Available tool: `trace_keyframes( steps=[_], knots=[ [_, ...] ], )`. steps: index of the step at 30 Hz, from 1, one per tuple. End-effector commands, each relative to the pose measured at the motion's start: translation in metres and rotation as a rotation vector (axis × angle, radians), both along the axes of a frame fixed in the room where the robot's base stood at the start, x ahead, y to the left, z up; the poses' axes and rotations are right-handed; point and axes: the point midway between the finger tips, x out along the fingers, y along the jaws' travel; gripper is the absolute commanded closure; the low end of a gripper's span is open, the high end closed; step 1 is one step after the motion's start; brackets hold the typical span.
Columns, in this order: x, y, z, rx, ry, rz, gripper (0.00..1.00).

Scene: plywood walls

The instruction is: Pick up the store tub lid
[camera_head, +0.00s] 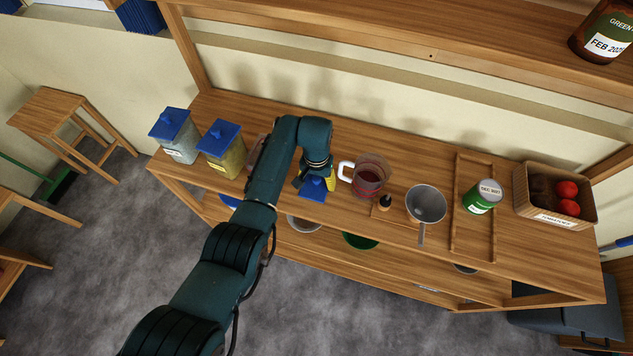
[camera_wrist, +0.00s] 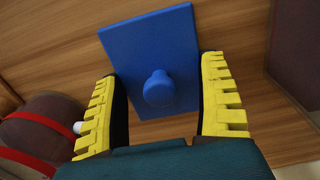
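A square blue lid (camera_head: 312,188) with a round knob on top lies near the front middle of the wooden shelf. It fills the middle of the wrist view (camera_wrist: 145,40), with wood around it and no tub visible beneath. My gripper (camera_wrist: 159,75) is open, its yellow-padded fingers on either side of the lid's knob, with a gap to the knob on both sides. Two tubs, one pale (camera_head: 180,147) and one yellowish (camera_head: 232,160), stand to the left with similar blue lids on.
Right of the lid stand a measuring jug (camera_head: 370,172), a small dark-topped item (camera_head: 385,202), a funnel (camera_head: 427,203), a green can (camera_head: 482,198) on a wooden tray, and a basket (camera_head: 552,214) with red produce. A red-banded round thing (camera_wrist: 40,125) is close at left in the wrist view.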

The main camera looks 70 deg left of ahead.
Motion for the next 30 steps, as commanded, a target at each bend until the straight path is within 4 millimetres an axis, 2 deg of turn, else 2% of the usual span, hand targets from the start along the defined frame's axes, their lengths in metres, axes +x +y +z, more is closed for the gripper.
trace_keyframes(
  steps=[5,6,13,14,15,17,24,30],
  knots=[
    [0.0,0.0,-0.001,-0.001,0.001,0.0,0.49],
    [0.0,0.0,-0.001,-0.001,0.001,0.0,0.53],
    [0.0,0.0,0.003,0.001,-0.001,0.0,0.55],
    [0.0,0.0,0.007,0.001,-0.001,0.0,0.67],
    [0.0,0.0,0.013,0.001,-0.001,0.0,1.0],
    [0.0,0.001,0.026,0.003,-0.002,0.0,1.0],
    [0.001,0.001,0.101,0.006,-0.004,0.0,1.0],
    [0.0,0.0,0.154,0.002,-0.002,0.0,1.0]
  ],
)
